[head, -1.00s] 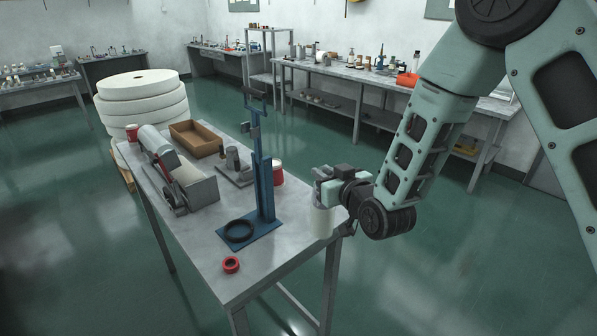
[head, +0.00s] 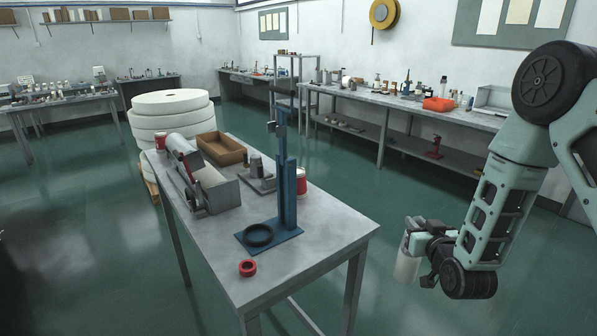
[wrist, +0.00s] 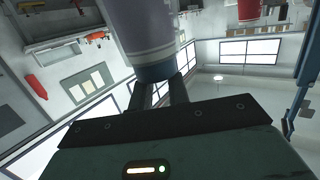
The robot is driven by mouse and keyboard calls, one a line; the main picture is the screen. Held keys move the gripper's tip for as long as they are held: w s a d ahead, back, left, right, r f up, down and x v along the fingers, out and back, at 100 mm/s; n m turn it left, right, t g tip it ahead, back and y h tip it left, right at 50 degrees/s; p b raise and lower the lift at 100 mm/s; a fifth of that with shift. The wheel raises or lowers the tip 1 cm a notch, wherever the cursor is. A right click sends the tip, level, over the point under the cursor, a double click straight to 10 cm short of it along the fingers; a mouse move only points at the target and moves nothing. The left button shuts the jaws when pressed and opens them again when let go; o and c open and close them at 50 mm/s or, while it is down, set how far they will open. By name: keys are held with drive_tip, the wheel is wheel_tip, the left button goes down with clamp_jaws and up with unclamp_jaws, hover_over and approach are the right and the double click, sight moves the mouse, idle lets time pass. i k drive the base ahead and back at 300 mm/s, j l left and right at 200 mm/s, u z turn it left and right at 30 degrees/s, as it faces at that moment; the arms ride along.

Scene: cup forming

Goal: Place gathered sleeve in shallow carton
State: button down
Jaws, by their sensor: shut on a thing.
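The shallow carton (head: 233,157) is an open brown box on the far part of the grey worktable, and its inside looks empty. My gripper (head: 412,240) is off the table's right side, over the floor, well apart from the carton. It is shut on a pale cylinder, the sleeve (head: 406,269), which hangs roughly upright below it. In the wrist view the sleeve (wrist: 145,30) is pale with a blue end, and this end sits between the fingers of my gripper (wrist: 160,90). Whether it is one sleeve or several nested ones cannot be told.
A tall blue stand (head: 287,185) with a black ring (head: 258,236) at its base rises between my gripper and the carton. A red tape roll (head: 248,268) lies near the front edge. The table's right front is bare.

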sight(220, 147)
drive_tip(key=k+j+u, duration=0.1)
drive_tip(key=k+u, duration=0.25)
drive_tip(key=k, duration=0.25)
drive_tip(key=u, duration=1.5)
drive_tip(key=i+u, duration=0.3)
drive_tip(key=i, duration=0.15)
drive_tip(key=i+l+u, duration=0.3)
drive_tip(key=i+l, duration=0.15)
drive_tip(key=i, duration=0.4)
drive_tip(key=i+l, duration=0.15)
drive_tip(key=i, duration=0.4)
drive_tip(key=i+l, duration=0.15)
drive_tip(key=i, duration=0.4)
drive_tip(key=i+z, duration=0.1)
drive_tip(key=i, duration=0.35)
drive_tip(key=i+j+z, duration=0.15)
drive_tip(key=i, duration=0.3)
drive_tip(key=i+j+z, duration=0.1)
drive_tip(key=i, duration=0.4)
drive_tip(key=z, duration=2.7)
drive_tip(key=i+l, duration=0.1)
drive_tip(key=i, duration=0.15)
drive_tip(key=z, duration=0.05)
